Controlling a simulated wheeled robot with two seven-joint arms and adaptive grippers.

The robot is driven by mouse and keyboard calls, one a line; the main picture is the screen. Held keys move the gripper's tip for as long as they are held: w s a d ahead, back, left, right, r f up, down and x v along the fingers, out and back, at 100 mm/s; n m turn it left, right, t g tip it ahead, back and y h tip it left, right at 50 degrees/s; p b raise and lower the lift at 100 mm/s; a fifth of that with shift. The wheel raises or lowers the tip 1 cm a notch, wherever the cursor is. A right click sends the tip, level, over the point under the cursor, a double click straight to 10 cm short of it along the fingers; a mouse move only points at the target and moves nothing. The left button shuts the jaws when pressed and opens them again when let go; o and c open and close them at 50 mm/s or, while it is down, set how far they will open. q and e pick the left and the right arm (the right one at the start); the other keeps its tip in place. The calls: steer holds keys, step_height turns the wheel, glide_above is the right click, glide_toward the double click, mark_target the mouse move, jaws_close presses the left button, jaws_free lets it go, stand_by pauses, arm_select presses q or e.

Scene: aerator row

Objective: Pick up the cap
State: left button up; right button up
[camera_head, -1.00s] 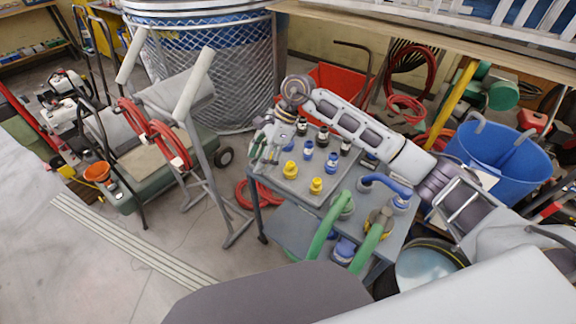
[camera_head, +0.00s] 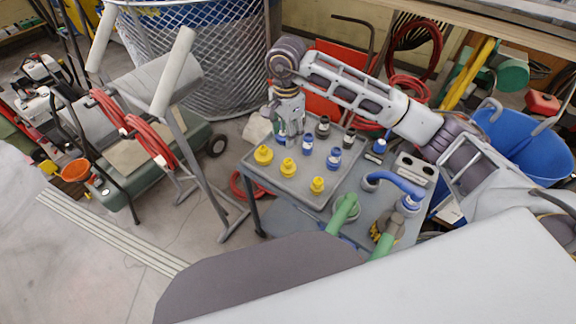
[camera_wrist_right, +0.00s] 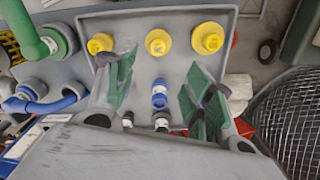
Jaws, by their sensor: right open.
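Several small caps stand on a grey tray (camera_head: 270,183) on the cart: three yellow ones (camera_head: 288,166), blue ones (camera_head: 333,158) and black ones (camera_head: 322,127). Which one is the task's cap cannot be told. My right gripper (camera_head: 286,128) points down over the tray's back left part, open. In the right wrist view its green-padded fingers (camera_wrist_right: 163,75) are spread, with one blue cap (camera_wrist_right: 159,94) showing between them, apart from both. The yellow caps (camera_wrist_right: 158,42) line up beyond the fingertips; black caps (camera_wrist_right: 161,120) are partly hidden near the palm. My left gripper is not in view.
On the cart, right of the tray, are a blue curved hose (camera_head: 400,184), green hoses (camera_head: 343,212) and a grey holder with holes (camera_head: 413,168). A grey stand (camera_head: 190,140) is to the left. A blue tub (camera_head: 530,150) is behind right.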

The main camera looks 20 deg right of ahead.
mark_target(289, 161)
steer(key=shift+f, duration=4.3)
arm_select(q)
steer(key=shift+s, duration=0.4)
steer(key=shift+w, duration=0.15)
arm_select(e)
steer(key=shift+f, duration=0.15)
steer(key=shift+f, duration=0.15)
steer(key=shift+s+d+f+p, duration=0.1)
steer(key=shift+d+f+p, duration=0.05)
steer(key=shift+f, duration=0.4)
steer(key=shift+d+f+p, duration=0.1)
steer(key=shift+f+p, duration=0.05)
steer(key=shift+f, duration=1.25)
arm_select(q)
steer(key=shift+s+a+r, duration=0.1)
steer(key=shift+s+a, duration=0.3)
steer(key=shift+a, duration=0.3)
arm_select(e)
steer(key=shift+f, duration=0.4)
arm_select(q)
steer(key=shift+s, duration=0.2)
